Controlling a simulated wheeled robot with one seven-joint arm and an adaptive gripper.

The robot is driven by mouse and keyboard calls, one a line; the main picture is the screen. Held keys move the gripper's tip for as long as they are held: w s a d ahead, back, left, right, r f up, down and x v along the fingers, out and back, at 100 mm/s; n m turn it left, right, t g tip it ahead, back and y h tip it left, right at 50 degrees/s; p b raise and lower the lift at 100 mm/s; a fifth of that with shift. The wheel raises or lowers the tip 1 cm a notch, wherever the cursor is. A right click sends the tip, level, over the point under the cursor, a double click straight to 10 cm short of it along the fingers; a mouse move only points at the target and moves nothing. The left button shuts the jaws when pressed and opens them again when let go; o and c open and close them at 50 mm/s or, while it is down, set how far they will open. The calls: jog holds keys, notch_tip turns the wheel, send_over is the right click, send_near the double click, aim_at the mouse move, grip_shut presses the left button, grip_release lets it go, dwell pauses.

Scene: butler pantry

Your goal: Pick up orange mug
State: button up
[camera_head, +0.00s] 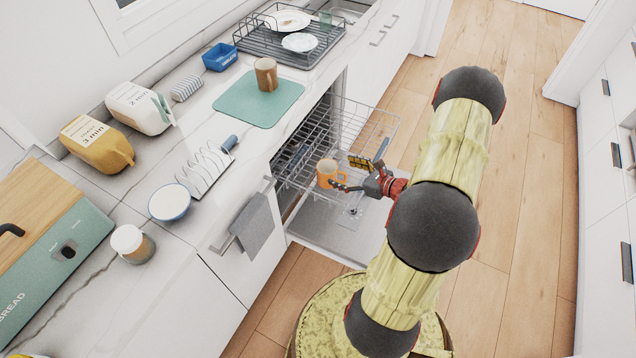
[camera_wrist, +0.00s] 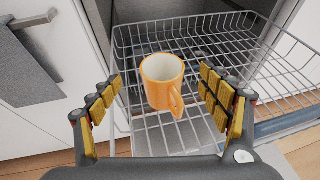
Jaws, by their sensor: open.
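The orange mug (camera_head: 327,172) stands upright in the pulled-out wire rack (camera_head: 362,118) of the open dishwasher. In the wrist view, the orange mug (camera_wrist: 162,80) is in the middle, with its opening up and its handle towards me and a little to the right. My gripper (camera_head: 358,172) is open beside the mug. In the wrist view, my gripper (camera_wrist: 160,92) has its yellow-padded fingers spread wide, one to each side of the mug, with gaps on both sides. Nothing is held.
The wire rack (camera_wrist: 215,60) surrounds the mug. The dishwasher door (camera_head: 335,235) lies open below. A grey towel (camera_head: 254,225) hangs at the left. The counter holds a brown mug (camera_head: 266,74) on a green mat (camera_head: 236,100), a toast rack (camera_head: 203,168) and a bowl (camera_head: 170,203).

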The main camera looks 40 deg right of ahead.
aim_at(320, 165)
jog(key=b+x, duration=0.1)
jog(key=x, duration=0.2)
jog(key=f+b+x, duration=0.1)
jog(key=x, duration=0.2)
jog(key=shift+w+d+f+b, duration=0.1)
jog(key=shift+d+f+b, duration=0.1)
jog(key=shift+b, duration=0.2)
jog(key=shift+w+a, duration=0.1)
jog(key=shift+w, duration=0.5)
jog(key=c, duration=0.3)
jog(key=c, duration=1.7)
